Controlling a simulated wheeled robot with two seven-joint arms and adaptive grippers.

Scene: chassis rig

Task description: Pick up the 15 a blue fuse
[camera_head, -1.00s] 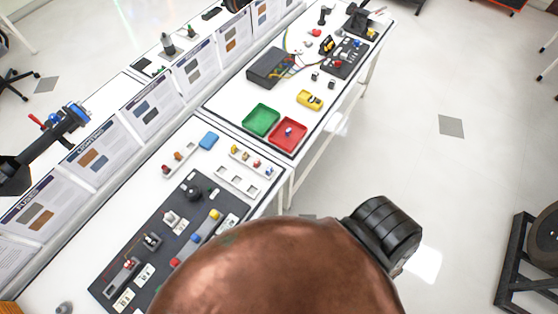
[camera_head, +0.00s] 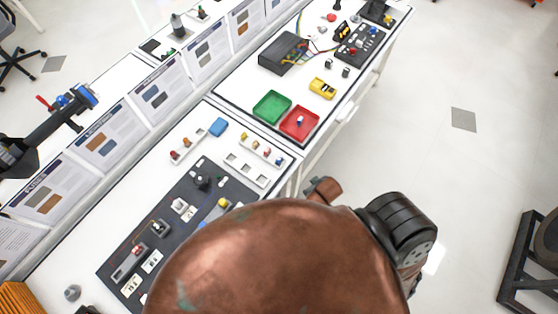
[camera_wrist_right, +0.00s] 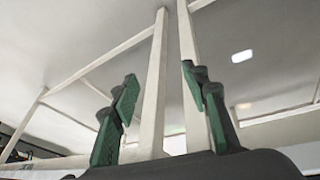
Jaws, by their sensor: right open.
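I cannot pick out a 15 A blue fuse for certain. A white fuse rack (camera_head: 232,168) holds several tiny coloured pieces, mostly yellow, orange and red; they are too small to read. A small pale bluish piece (camera_head: 299,120) lies in the red tray (camera_head: 311,122). My right gripper (camera_wrist_right: 160,80) shows in its wrist view with two green fingers spread apart and nothing between them. White table legs stand beyond the fingers, so it appears low beside a table. In the head view my copper arm hides it. My left gripper is not in view.
The dark board (camera_head: 205,172) with modules is partly covered by my arm. Upright panels (camera_head: 160,91) line the back. The floor at right is mostly clear.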

